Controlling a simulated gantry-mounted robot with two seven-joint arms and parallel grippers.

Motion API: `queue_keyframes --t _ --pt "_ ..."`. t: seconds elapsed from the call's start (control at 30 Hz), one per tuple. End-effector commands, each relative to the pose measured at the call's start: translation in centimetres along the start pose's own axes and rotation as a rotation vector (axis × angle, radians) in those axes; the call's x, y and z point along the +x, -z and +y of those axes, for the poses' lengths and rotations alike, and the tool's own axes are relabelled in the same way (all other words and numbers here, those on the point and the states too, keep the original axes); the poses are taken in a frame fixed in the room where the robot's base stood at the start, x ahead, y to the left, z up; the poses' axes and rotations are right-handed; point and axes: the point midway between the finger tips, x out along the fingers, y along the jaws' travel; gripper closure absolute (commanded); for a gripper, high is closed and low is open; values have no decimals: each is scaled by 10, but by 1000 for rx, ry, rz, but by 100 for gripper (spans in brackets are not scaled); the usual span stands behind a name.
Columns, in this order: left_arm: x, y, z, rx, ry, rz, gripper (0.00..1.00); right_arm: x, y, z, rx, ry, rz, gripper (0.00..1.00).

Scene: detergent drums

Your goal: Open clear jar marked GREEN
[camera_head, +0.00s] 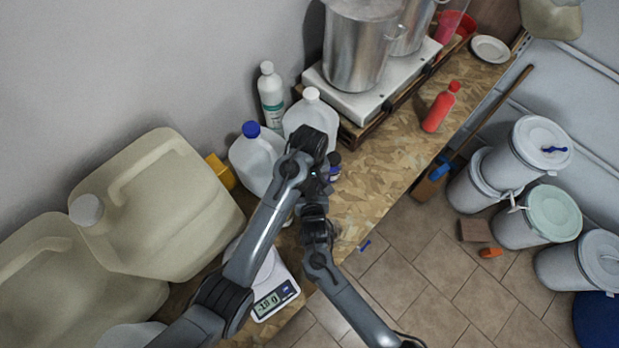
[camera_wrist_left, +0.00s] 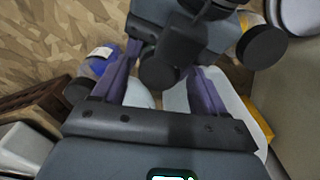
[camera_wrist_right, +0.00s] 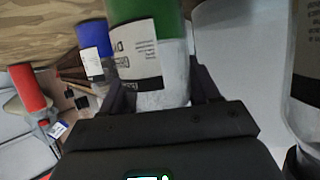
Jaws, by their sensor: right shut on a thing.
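The arms hide this jar in the head view. My left gripper (camera_wrist_left: 165,68) is above, its two fingers wide apart with nothing visibly held. Part of my right arm lies across its view.
White jugs (camera_head: 252,160) and a white bottle (camera_head: 271,92) crowd the wall side. Large beige canisters (camera_head: 165,215) and a scale (camera_head: 274,300) are at left. A hotplate (camera_head: 352,103) with steel pots and a red bottle (camera_head: 438,110) are further along; bare bench (camera_head: 375,165) lies between.

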Motion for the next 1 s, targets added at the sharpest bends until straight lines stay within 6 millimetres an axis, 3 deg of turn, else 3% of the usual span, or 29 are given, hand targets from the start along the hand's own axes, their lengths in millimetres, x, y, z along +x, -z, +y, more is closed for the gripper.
queue_keyframes --t 0.23,0.6,0.9,0.93,1.0 --pt "-5 0 1 1 -2 2 28 0 0 0 -1 0 0 100" --pt "-42 0 1 1 -1 0 28 0 0 0 -1 0 -1 100" --pt "-45 0 0 1 0 0 28 0 0 0 -1 0 0 100" --pt "-45 0 0 1 0 0 28 0 0 0 -1 0 0 36" --pt "-45 0 0 1 0 0 28 0 0 0 -1 0 -1 25"
